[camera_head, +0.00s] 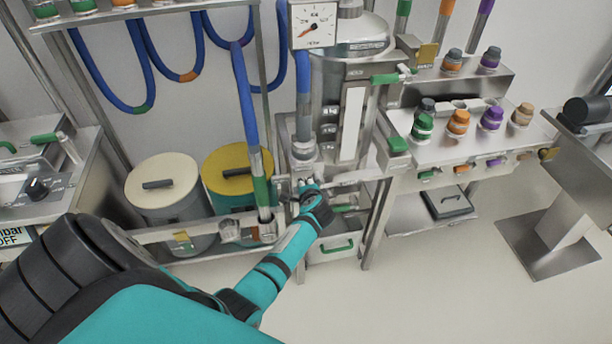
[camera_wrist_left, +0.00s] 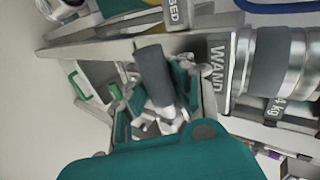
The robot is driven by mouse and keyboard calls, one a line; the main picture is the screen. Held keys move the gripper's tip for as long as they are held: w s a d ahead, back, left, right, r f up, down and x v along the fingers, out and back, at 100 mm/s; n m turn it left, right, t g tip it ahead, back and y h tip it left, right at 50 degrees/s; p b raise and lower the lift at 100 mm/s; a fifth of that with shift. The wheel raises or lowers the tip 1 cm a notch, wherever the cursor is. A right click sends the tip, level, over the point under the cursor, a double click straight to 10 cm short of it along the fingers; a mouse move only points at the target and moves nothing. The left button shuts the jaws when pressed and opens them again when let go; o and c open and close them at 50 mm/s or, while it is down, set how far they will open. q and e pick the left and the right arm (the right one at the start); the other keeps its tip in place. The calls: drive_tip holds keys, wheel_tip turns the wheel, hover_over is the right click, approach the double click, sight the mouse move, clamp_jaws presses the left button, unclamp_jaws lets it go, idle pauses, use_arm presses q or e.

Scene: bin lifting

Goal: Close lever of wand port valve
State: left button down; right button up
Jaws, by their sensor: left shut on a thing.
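My left gripper (camera_head: 308,192) reaches in from the lower left and is at the wand port, below the metal fitting (camera_head: 304,152) at the foot of a blue hose. In the left wrist view, the lever (camera_wrist_left: 153,68) of the wand port valve is a dark grey handle standing between the fingers. The gripper (camera_wrist_left: 157,98) is shut on it. A plate marked "WAND" (camera_wrist_left: 217,62) is right of the lever, beside a metal pipe with a grey band (camera_wrist_left: 265,60). The fingers hide the lever's base. My right gripper is in neither view.
A sign ending in "SED" (camera_wrist_left: 176,14) is above the lever in the wrist view. A cream-lidded bin (camera_head: 165,200) and a yellow-lidded bin (camera_head: 225,170) stand left of the gripper. A metal bench (camera_head: 445,150) with coloured knobs is at right. Floor in front is clear.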

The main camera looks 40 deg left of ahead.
use_arm(q)
drive_tip(key=shift+s+d+f+m+g, duration=0.15)
drive_tip(key=shift+d+m+g, duration=0.15)
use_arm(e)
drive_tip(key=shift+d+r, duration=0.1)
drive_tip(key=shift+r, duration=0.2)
use_arm(q)
drive_tip(key=c, duration=1.7)
unclamp_jaws()
drive_tip(key=o, duration=0.5)
drive_tip(key=shift+s+d+r, duration=0.15)
drive_tip(key=shift+s+r, duration=0.05)
drive_tip(key=shift+r, duration=0.2)
drive_tip(key=shift+o, duration=0.5)
drive_tip(key=shift+r, duration=0.1)
drive_tip(key=shift+w, duration=0.15)
drive_tip(key=shift+r, duration=0.1)
drive_tip(key=v, duration=1.1)
drive_tip(key=shift+s+d, duration=0.35)
